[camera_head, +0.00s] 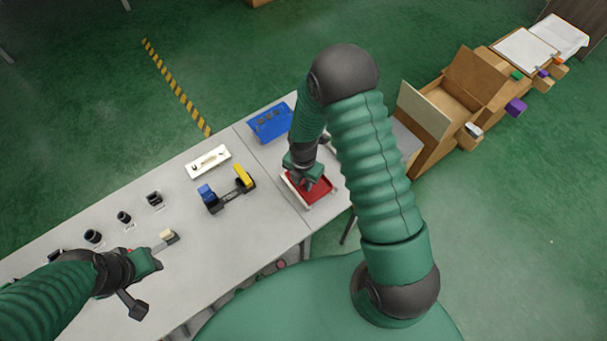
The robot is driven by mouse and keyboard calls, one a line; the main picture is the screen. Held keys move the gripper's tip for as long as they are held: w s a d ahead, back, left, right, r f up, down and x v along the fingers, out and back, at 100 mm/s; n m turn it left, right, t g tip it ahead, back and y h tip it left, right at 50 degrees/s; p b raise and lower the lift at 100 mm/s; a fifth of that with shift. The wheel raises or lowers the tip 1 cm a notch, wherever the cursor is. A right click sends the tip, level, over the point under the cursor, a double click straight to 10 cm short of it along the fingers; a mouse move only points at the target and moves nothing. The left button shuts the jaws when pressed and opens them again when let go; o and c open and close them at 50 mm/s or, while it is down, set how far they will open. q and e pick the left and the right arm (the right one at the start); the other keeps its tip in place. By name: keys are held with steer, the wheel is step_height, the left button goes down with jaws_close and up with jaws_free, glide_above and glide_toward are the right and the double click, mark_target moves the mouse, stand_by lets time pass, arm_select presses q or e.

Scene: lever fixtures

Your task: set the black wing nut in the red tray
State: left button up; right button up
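The red tray (322,190) lies on the table's right part, with a pale rim at its front left. My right gripper (308,182) points down over the tray's left part and covers some of it. Its fingertips are too small and dark to show whether they are open or shut, or whether they hold anything. I cannot make out the black wing nut; it may be hidden by the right gripper or arm. My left gripper (148,280) is above the table's front left, far from the tray, and its finger state is unclear.
A blue bin (271,122) stands behind the tray. A fixture with blue and yellow parts (228,198) and a white holder (208,162) are left of it. Several black cylindrical parts (124,217) line the left table. Cardboard boxes (455,100) stand at right.

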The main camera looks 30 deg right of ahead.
step_height(320, 180, up, 11)
arm_select(q)
steer(key=shift+d+f+b, duration=0.3)
steer(key=shift+f+b, duration=0.05)
steer(key=shift+f, duration=0.05)
arm_select(e)
steer(key=s+a+r+m+t, duration=0.1)
steer(key=s+a+r+m, duration=0.1)
steer(key=m, duration=0.9)
steer(key=s+a+r+m+t, duration=0.1)
steer(key=s+a+r+m, duration=0.2)
steer(key=m, duration=0.9)
steer(key=s+r, duration=0.2)
steer(key=s, duration=0.1)
steer(key=shift+s+t, duration=0.2)
steer(key=shift+t, duration=0.1)
arm_select(q)
steer(key=shift+s+f+b, duration=0.1)
steer(key=shift+f+b, duration=0.55)
steer(key=shift+b, duration=0.05)
arm_select(e)
steer(key=shift+f, duration=0.7)
